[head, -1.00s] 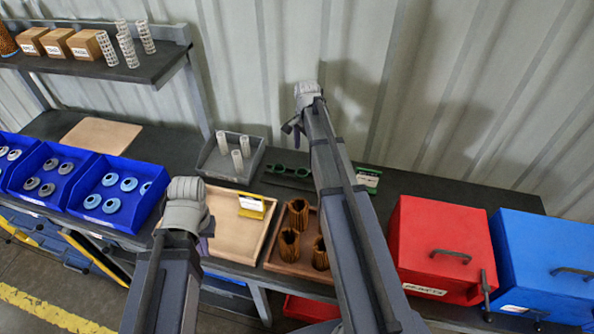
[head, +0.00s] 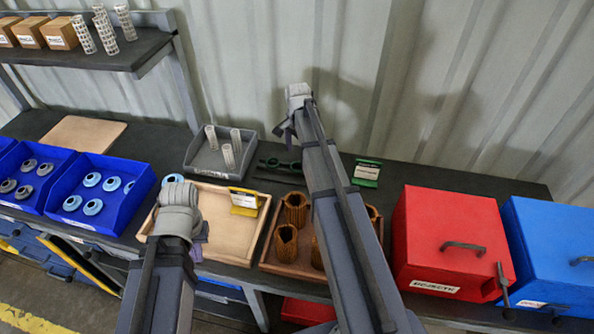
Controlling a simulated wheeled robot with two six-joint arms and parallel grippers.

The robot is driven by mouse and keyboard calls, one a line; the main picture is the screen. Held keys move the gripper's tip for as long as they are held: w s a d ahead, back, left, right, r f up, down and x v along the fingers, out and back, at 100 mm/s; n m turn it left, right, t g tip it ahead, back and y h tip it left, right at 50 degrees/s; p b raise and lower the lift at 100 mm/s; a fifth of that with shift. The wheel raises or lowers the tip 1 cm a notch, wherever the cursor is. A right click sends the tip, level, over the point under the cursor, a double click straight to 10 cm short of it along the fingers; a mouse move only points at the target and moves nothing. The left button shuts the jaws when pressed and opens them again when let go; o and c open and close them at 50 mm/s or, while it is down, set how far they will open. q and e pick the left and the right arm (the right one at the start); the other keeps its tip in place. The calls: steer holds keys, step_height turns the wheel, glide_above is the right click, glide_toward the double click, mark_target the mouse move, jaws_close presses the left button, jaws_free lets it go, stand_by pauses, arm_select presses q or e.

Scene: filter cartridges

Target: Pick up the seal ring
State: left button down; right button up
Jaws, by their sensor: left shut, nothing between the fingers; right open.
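Light-blue ring-shaped parts (head: 93,180) lie in the nearer blue bin (head: 118,217) at the left. Grey ring-shaped parts (head: 25,192) lie in the blue bin beside it. I cannot tell which, if any, is the seal ring. My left gripper (head: 199,240) is shut and empty, over the left part of the light wooden tray (head: 236,238), to the right of the blue bins. My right gripper (head: 283,130) is open and empty, high over the back of the bench; its fingers are partly hidden by its own wrist.
A grey tray (head: 193,163) holds white tubes. A yellow label holder (head: 243,202) stands on the wooden tray. Brown pleated cartridges (head: 286,243) stand in a tray partly behind my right arm. Red (head: 452,235) and blue (head: 556,245) boxes stand right. A dark fixture (head: 276,166) lies at the back.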

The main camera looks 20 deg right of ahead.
mark_target(297, 162)
steer(key=shift+f, duration=0.4)
steer(key=f+b, duration=0.5)
steer(key=shift+w, duration=0.4)
steer(key=c, duration=1.4)
